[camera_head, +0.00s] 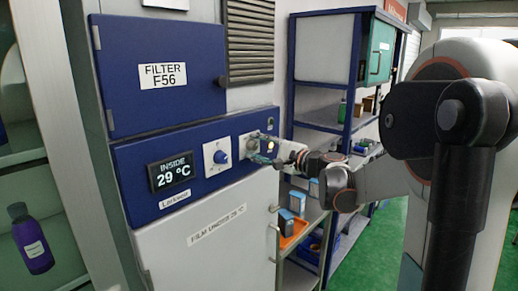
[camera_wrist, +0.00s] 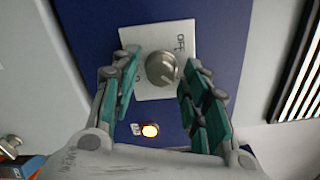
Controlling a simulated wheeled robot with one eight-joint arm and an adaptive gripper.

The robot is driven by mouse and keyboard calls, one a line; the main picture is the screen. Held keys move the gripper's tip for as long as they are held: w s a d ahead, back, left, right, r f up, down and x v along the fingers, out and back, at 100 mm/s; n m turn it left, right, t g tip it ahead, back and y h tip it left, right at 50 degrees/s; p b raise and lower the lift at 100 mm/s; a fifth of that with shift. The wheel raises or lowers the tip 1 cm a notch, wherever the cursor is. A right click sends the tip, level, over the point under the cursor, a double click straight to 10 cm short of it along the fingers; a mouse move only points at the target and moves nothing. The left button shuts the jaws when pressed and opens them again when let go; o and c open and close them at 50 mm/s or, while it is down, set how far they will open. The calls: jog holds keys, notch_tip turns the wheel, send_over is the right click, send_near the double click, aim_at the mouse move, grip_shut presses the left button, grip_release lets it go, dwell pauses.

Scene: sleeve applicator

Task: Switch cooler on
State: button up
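The cooler is a cabinet with a blue control panel (camera_head: 130,163) and a display (camera_head: 171,171) reading "INSIDE 29 °C". A grey rotary knob (camera_wrist: 162,68) sits on a white plate (camera_wrist: 172,35) marked "OFF"; another marking by the left finger is mostly hidden. My gripper (camera_wrist: 161,58) is open, with its teal fingers on either side of the knob. The right finger is very close to the knob; I cannot tell whether it touches. In the head view, my gripper (camera_head: 264,154) is at the panel's right end and partly covers the plate.
A blue dial (camera_head: 221,157) on its own white plate is left of my gripper. Above is a blue door (camera_head: 158,70) labelled "FILTER F56". Below is a white door (camera_head: 205,245) labelled "FILM UNDER 28 °C". A shelf rack (camera_head: 323,63) stands behind my arm at the right.

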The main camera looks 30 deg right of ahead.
jog(key=shift+s, duration=0.1)
jog(key=v, duration=1.1)
jog(key=shift+s+d, duration=0.15)
jog(key=shift+s, duration=0.25)
jog(key=shift+r, duration=0.1)
